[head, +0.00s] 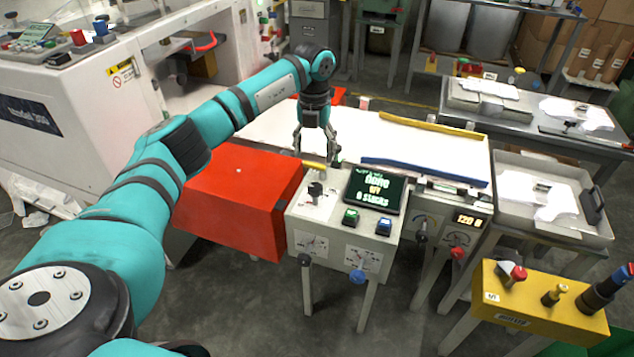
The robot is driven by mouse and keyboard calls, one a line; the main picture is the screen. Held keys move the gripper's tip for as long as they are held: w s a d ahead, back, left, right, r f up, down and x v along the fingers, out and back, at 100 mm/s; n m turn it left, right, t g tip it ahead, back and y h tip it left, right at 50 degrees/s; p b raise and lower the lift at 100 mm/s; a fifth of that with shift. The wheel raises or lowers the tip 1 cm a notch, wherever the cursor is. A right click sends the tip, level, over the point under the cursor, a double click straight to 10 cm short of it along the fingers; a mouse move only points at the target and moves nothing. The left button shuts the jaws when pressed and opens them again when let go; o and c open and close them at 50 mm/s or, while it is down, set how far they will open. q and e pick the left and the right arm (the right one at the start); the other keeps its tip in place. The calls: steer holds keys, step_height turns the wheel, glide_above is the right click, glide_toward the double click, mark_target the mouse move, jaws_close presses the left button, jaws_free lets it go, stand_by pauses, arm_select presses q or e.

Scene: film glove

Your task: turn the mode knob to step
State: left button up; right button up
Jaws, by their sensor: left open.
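A light grey control box (330,232) stands in the middle of the head view. On its top is a black knob (316,189) with small markings around it, too small to read. Beside the knob are a dark screen with green and yellow text (376,188), a green button (351,217) and a blue button (384,227). My left gripper (316,158) points down with its fingers apart and empty. It appears above and behind the knob, not touching it. My right gripper is not in view.
A red box (240,195) adjoins the control box on the left. Behind is a white bed with a yellow rail (425,125) and a blue rail (424,172). A yellow control panel (535,310) is at lower right, and a tray (510,210) at right.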

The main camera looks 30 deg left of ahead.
mark_target(315, 186)
arm_select(q)
step_height(315, 186, down, 12)
steer(key=shift+w+r+p, duration=0.1)
steer(key=shift+r+p, duration=0.15)
steer(key=shift+p, duration=0.35)
steer(key=shift+f, duration=0.5)
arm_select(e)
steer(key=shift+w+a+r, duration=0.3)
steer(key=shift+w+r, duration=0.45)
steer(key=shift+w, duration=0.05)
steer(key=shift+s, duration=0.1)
arm_select(q)
steer(key=c, duration=1.2)
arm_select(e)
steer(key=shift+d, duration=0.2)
